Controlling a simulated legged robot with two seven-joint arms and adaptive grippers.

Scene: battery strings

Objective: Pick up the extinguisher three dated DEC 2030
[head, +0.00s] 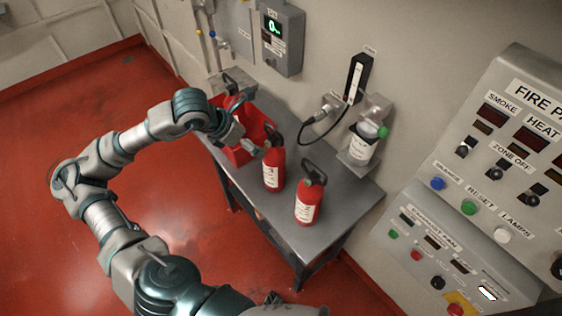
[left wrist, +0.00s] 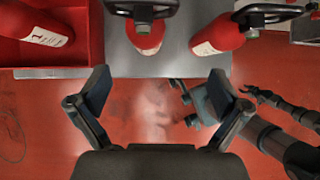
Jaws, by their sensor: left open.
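Three red extinguishers with black handles and white labels show; the dates are too small to read, so I cannot tell which is DEC 2030. One extinguisher (head: 232,103) stands in the red bin (head: 240,155). A second (head: 273,170) stands on the grey table (head: 330,226) beside the bin. A third (head: 308,205) stands nearer the table's front right. In the left wrist view they show as the first (left wrist: 45,32), the second (left wrist: 145,40) and the third (left wrist: 218,38). My left gripper (head: 250,143) is open and empty (left wrist: 160,85), near the second extinguisher and apart from it.
A wall bracket holds a white bottle with a green cap (head: 362,145) behind the table. A grey meter box (head: 282,38) hangs on the wall. A large fire panel (head: 480,180) fills the right. The red floor (head: 60,120) at the left is clear.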

